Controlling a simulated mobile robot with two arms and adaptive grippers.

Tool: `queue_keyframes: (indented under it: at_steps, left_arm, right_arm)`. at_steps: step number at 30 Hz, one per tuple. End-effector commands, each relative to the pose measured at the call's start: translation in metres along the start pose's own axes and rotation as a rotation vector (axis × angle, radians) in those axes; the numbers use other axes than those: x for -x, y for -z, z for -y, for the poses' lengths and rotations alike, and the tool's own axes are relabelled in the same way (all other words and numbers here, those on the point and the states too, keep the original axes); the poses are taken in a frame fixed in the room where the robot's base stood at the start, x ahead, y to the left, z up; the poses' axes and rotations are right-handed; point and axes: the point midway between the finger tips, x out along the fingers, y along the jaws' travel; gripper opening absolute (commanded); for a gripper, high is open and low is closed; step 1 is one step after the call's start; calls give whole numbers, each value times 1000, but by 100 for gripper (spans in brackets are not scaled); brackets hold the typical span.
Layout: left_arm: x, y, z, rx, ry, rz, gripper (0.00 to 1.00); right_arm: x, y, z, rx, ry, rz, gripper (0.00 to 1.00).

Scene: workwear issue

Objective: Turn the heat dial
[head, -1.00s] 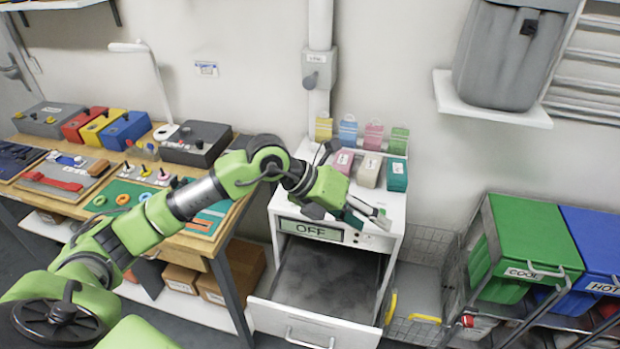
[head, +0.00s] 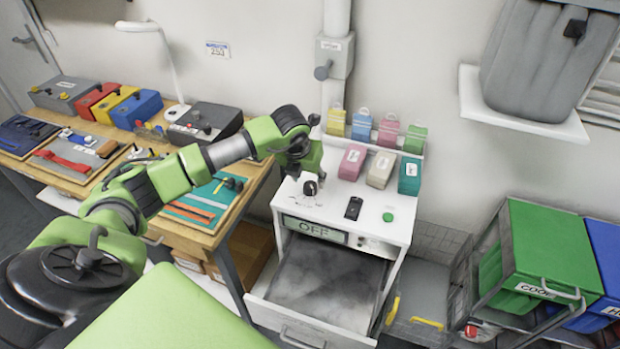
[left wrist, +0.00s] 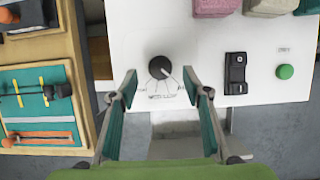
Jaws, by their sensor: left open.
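The heat dial (head: 310,188) is a dark round knob with a pale pointer line. It sits on the white top of the cabinet (head: 335,215), near the left side, with printed scale marks around its near side. It also shows in the left wrist view (left wrist: 160,67), with its pointer toward the lower right. My left gripper (left wrist: 160,82) is open and empty, its teal-padded fingers on either side of the view, with the dial beyond and between the tips. No contact shows. In the head view the fingers are mostly hidden by the wrist. The cabinet's display reads OFF (head: 314,229).
A black rocker switch (head: 353,208) and a green button (head: 388,217) sit right of the dial. Small coloured blocks (head: 379,170) stand at the back. The cabinet's drawer (head: 325,285) is open below. The workbench (head: 258,183) is close on the left.

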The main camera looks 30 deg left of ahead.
Motion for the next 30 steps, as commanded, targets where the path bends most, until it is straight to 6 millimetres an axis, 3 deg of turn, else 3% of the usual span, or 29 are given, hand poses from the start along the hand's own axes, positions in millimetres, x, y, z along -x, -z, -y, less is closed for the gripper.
queue_keyframes:
  at_steps: [3, 7, 19, 20, 24, 30]
  left_arm:
    - [-19, 0, 1, 0, 0, -3, 44]
    - [-32, 0, 0, 0, 1, -1, 44]
    - [-41, 0, 0, -1, 1, 0, 44]
    - [-41, 0, 0, -1, 1, 0, 41]
    - [-41, 0, 0, -1, 1, 0, 6]
    - [-41, 0, 0, -3, 2, 0, 6]
  right_arm:
    - [8, 24, -4, 0, -5, -34, 40]
    - [12, 39, -7, 1, -7, -56, 40]
    - [12, 18, -4, 0, -4, -26, 40]
    - [12, 18, -4, 0, -4, -24, 40]
    - [12, 17, -4, 0, -4, -24, 40]
    - [11, 19, -4, 0, -5, -26, 40]
